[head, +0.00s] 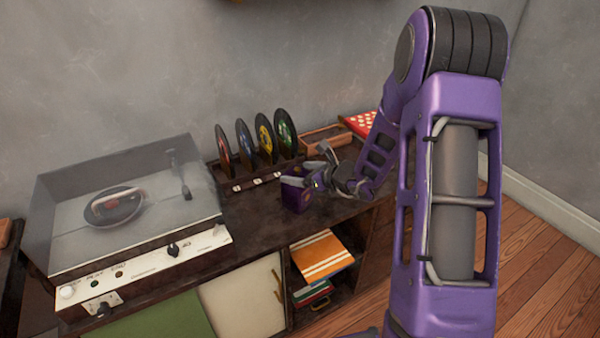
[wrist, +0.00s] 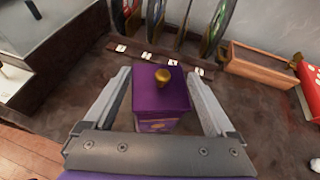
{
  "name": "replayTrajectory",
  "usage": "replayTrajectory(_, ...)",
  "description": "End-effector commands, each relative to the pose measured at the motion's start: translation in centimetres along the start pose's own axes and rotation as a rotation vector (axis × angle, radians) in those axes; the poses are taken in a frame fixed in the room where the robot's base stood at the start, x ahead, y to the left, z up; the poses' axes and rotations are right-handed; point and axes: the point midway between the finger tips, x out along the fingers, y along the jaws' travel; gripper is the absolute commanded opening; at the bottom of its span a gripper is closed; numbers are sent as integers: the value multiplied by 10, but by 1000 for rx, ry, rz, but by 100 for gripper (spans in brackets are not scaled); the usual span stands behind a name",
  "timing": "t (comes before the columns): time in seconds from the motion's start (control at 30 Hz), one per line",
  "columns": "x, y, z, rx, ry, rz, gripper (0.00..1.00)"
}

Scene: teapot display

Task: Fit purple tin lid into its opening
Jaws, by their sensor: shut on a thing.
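The purple tin lid (wrist: 150,98), square with a round gold knob (wrist: 162,75), is between my gripper's fingers in the wrist view. My gripper (wrist: 159,72) is shut on the lid, one finger at each side. The purple tin (wrist: 158,126), with gold marking on its front, shows directly below the lid. I cannot tell whether the lid is seated in the opening or just above it; the opening is hidden. In the head view the tin (head: 294,198) stands on the dark cabinet top, with my gripper (head: 316,178) at its upper right.
A record rack (head: 262,178) with several upright discs stands behind the tin. A wooden tray (head: 326,137) and a red dotted box (head: 360,123) are at the back right. A record player (head: 140,262) with a clear cover fills the left. Bare cabinet top lies right of the tin.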

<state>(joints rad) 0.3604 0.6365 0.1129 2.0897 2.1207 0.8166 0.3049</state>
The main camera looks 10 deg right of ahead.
Motion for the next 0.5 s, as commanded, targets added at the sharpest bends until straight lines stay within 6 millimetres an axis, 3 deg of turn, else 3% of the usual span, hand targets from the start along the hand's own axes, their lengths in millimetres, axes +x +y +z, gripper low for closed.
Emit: replayTrajectory(0.5, 2, 0, -4, 0, 0, 0, 15)
